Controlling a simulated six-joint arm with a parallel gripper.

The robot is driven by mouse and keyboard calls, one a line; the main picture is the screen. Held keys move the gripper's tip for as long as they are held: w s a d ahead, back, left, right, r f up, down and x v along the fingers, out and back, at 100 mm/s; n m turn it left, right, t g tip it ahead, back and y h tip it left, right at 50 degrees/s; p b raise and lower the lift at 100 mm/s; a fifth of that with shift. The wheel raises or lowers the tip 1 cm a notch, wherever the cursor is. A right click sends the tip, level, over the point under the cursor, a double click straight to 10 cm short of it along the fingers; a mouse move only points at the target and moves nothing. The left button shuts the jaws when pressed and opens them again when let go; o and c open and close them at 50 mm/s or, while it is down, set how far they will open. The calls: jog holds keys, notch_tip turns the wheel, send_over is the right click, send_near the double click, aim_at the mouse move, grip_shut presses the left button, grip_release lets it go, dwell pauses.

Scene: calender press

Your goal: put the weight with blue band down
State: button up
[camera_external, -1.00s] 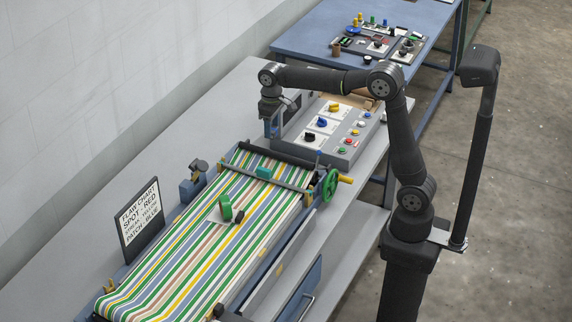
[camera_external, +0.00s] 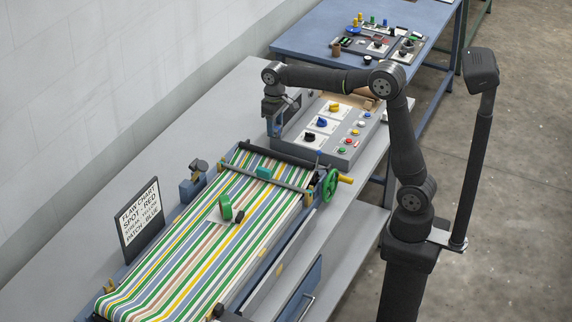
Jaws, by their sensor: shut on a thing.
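My gripper (camera_external: 274,112) hangs down at the far left end of my arm, beside the left end of the grey control box. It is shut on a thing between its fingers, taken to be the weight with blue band. The held weight is small, dark and partly hidden by the fingers, so its band cannot be made out clearly. I cannot tell whether its underside touches the bench (camera_external: 225,112) or hangs above it.
The control box (camera_external: 340,140) with coloured knobs and buttons stands right of my gripper. The striped web (camera_external: 200,255) runs towards the front, with a green handwheel (camera_external: 330,185) at its right edge. A flaw chart (camera_external: 139,219) stands at left. Bare bench lies left of my gripper.

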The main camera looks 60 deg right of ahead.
jog(key=w+a+n, duration=0.1)
jog(key=a+n, duration=0.7)
jog(key=a, duration=1.1)
jog(key=n, duration=1)
send_over(231, 234)
notch_tip(231, 234, down, 9)
jog(key=shift+d+f, duration=0.1)
jog(key=shift+f, duration=0.1)
jog(key=o, duration=1.3)
